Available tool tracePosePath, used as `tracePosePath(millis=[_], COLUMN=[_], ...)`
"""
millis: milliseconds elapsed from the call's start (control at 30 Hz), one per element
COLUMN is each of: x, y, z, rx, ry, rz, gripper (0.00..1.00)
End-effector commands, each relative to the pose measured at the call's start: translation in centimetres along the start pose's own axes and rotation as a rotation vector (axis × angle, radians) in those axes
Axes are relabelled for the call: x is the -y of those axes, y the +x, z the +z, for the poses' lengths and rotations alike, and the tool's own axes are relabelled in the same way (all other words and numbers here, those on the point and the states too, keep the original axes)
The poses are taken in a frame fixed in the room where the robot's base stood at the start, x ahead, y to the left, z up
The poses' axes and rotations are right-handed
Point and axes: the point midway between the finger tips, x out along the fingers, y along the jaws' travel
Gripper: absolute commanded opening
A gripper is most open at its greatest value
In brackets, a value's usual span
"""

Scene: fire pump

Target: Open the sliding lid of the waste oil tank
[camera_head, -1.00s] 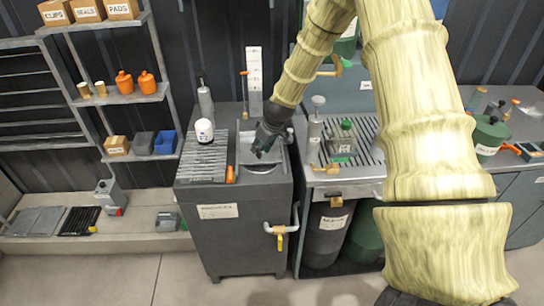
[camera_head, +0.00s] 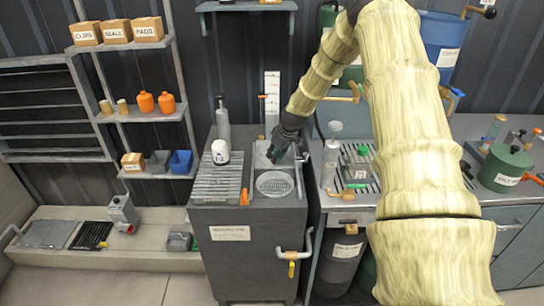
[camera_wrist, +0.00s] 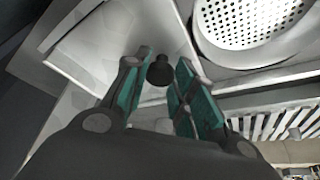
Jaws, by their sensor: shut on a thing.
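The waste oil tank (camera_head: 250,260) is a dark grey cabinet with a white label on its front. A round perforated strainer (camera_head: 275,184) lies uncovered in its top, and it also shows in the wrist view (camera_wrist: 250,22). The sliding lid (camera_wrist: 105,45) is a pale grey plate beside the strainer; in the head view it sits behind the strainer, partly hidden by my gripper. A small black knob (camera_wrist: 159,70) stands on the lid. My gripper (camera_head: 278,155) is shut on this knob, with its teal finger pads on either side.
A white bottle (camera_head: 220,152) and an orange item (camera_head: 244,196) stand on the slatted rack (camera_head: 217,183) left of the opening. A pipe with a yellow valve handle (camera_head: 292,264) juts from the tank front. Bottles and containers crowd the right bench.

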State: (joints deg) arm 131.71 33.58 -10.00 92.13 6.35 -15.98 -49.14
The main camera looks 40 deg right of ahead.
Motion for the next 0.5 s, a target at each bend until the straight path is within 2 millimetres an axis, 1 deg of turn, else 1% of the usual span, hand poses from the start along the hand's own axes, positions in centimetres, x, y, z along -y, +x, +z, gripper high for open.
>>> tracePosePath(millis=[167,200,267,300,500], x=[0.05,0.06,0.07,0.07,0.09], y=[-0.03,-0.03,-0.02,-0.02,0.01], z=[-0.06,-0.07,-0.07,-0.07,-0.06], rx=[-0.001,-0.001,-0.001,-0.001,0.0], ry=[0.0,0.0,-0.001,-0.001,-0.001], rz=[0.0,0.0,0.0,0.0,0.0], gripper=[0.0,0.3,0.41,0.48,0.49])
